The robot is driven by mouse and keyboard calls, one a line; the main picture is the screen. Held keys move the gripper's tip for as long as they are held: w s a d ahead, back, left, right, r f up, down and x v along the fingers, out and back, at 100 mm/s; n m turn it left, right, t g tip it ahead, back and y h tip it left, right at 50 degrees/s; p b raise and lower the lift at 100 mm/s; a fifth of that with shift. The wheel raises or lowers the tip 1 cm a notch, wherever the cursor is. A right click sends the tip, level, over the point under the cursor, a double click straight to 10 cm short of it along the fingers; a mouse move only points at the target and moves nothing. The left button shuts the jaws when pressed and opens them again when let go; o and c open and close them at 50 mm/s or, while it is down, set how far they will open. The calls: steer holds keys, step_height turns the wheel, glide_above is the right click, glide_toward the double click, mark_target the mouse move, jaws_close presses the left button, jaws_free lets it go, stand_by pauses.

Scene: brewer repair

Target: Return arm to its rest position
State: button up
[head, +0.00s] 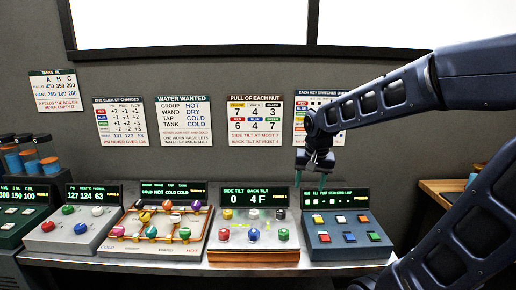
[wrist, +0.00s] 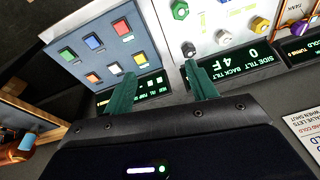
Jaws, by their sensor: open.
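My gripper (head: 316,181) hangs in the air in the head view, fingers pointing down, above the gap between the tilt panel and the key panel. In the wrist view its two green fingers (wrist: 160,88) are apart with nothing between them. The key panel (head: 348,254) has several coloured square keys and a dark display; it also shows in the wrist view (wrist: 88,40). The tilt panel (head: 228,256) has coloured nuts and its display reads 0 and 4 F. My arm comes in from the right of the head view.
More panels stand left on the metal bench: one with coloured valves (head: 120,248) and one with knobs (head: 52,240). Blue-and-orange canisters (head: 30,160) are at far left. A wooden shelf (head: 440,188) is at right. Signs hang on the wall behind. The air around my gripper looks clear.

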steer(key=s+d+r+n+t, duration=0.1)
steer(key=s+d+r+t, duration=0.1)
steer(key=s+d, duration=0.5)
steer(key=d+r, duration=0.1)
steer(key=d, duration=0.3)
steer(key=shift+s+d+n, duration=0.3)
steer(key=shift+s+d, duration=0.05)
steer(key=shift+d, duration=0.05)
steer(key=shift+w+a+r, duration=0.1)
steer(key=shift+r, duration=0.05)
stand_by(1.1)
